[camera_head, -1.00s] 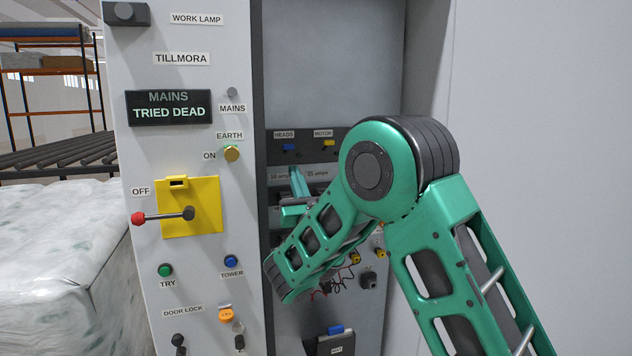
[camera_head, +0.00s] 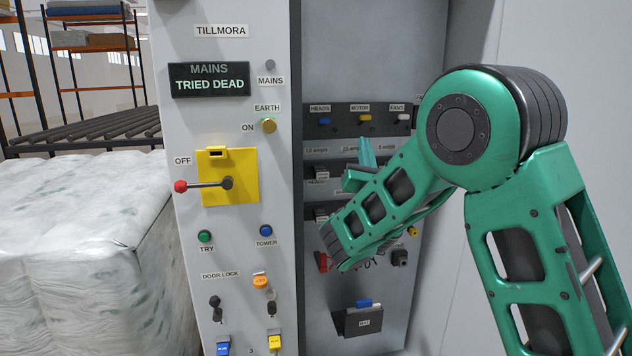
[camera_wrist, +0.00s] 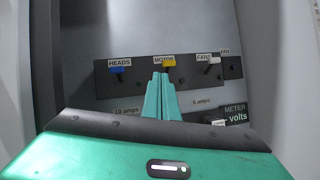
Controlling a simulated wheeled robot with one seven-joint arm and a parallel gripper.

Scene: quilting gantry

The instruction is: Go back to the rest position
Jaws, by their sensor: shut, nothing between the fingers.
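My gripper (camera_wrist: 161,96) shows in the wrist view with its two green fingers pressed together and nothing between them. The fingertips appear just below the yellow MOTOR switch (camera_wrist: 168,63); I cannot tell whether they touch it. In the head view my gripper (camera_head: 365,155) is inside the open cabinet, partly hidden by my green arm. The blue HEADS switch (camera_head: 323,121) and the white FANS switch (camera_head: 402,117) are on the same dark strip (camera_head: 345,111).
The cabinet's front panel (camera_head: 225,125) stands left of my arm, with a red-knobbed lever (camera_head: 181,186) on a yellow plate (camera_head: 243,170). The display reads MAINS TRIED DEAD. A black box (camera_head: 363,321) sits low inside. A wrapped bale (camera_head: 80,250) and roller rack are at left.

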